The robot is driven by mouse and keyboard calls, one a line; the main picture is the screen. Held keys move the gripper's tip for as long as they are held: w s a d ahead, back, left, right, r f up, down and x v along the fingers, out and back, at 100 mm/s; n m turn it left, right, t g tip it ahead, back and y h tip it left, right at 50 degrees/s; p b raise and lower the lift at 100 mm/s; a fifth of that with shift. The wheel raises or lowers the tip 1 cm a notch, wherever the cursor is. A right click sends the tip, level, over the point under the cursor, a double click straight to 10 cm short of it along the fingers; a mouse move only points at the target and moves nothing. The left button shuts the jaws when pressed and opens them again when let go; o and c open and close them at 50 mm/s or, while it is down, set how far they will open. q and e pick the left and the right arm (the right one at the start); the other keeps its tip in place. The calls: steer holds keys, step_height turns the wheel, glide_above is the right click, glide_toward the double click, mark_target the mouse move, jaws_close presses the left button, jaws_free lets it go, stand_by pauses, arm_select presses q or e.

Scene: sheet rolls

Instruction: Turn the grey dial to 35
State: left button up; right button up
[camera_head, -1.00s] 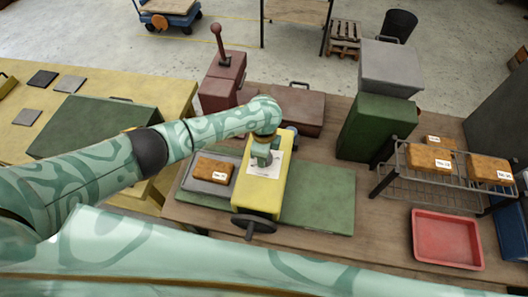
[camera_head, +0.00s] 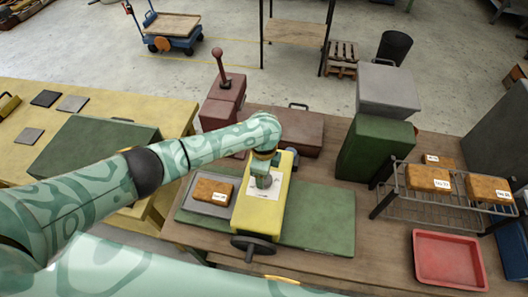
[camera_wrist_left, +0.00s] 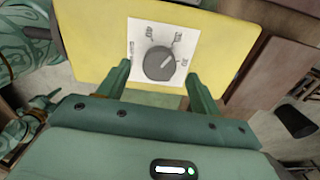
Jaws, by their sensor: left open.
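The grey dial (camera_wrist_left: 159,63) sits on a white label plate (camera_wrist_left: 190,42) on the yellow box's (camera_wrist_left: 95,30) top. Printed numbers stand around the dial's upper and right side in the wrist view; they are small and hard to read. A pale mark on the dial seems to point up and right. My left gripper (camera_wrist_left: 158,76) is open, with one finger on each side of the dial and visible gaps to it. In the head view, my left gripper (camera_head: 263,182) hangs over the yellow box (camera_head: 247,215) and hides the dial. My right gripper is not in view.
A black handwheel (camera_head: 253,246) is on the box's near end. A grey tray (camera_head: 205,207) with an orange block lies left of it. A green board (camera_head: 325,215) lies right. A wire rack (camera_head: 425,190) and a red tray (camera_head: 450,258) stand farther right.

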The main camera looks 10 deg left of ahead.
arm_select(q)
step_height(320, 180, up, 14)
steer(key=p, duration=0.3)
steer(key=shift+f, duration=0.15)
